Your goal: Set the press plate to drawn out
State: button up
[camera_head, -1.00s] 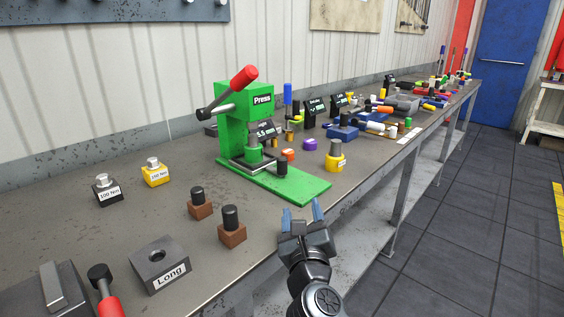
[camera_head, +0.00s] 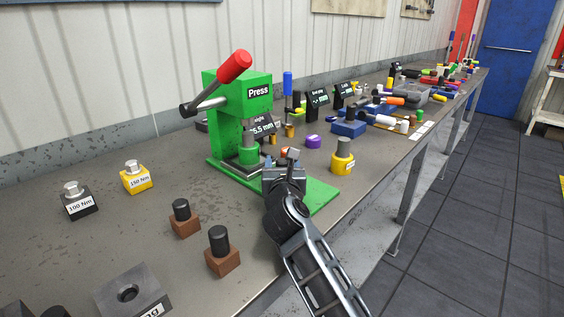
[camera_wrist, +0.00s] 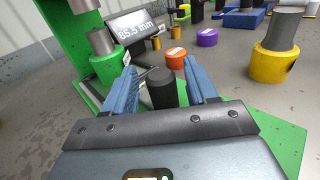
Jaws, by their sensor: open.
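The green press (camera_head: 258,95) stands on the bench with its red-tipped lever raised. Its press plate is low at the front, under the ram; my gripper and the press column hide most of it. The plate's black upright knob (camera_wrist: 161,90) stands between my two blue fingers in the wrist view. My gripper (camera_wrist: 160,78) is open around the knob, with a gap showing on the left side; contact on the right cannot be told. In the head view my gripper (camera_head: 284,168) is over the green base and hides the knob. A green round block (camera_wrist: 107,66) sits under the grey ram.
A yellow cylinder part (camera_head: 343,158) stands right of my gripper. Orange (camera_wrist: 175,58) and purple (camera_wrist: 207,37) rings lie behind the knob. A dark readout (camera_wrist: 135,24) stands beside the ram. Brown blocks with black pegs (camera_head: 221,254) stand at the front left.

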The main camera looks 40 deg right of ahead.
jog(key=shift+w+d, duration=0.35)
jog(key=shift+c, duration=0.2)
grip_shut()
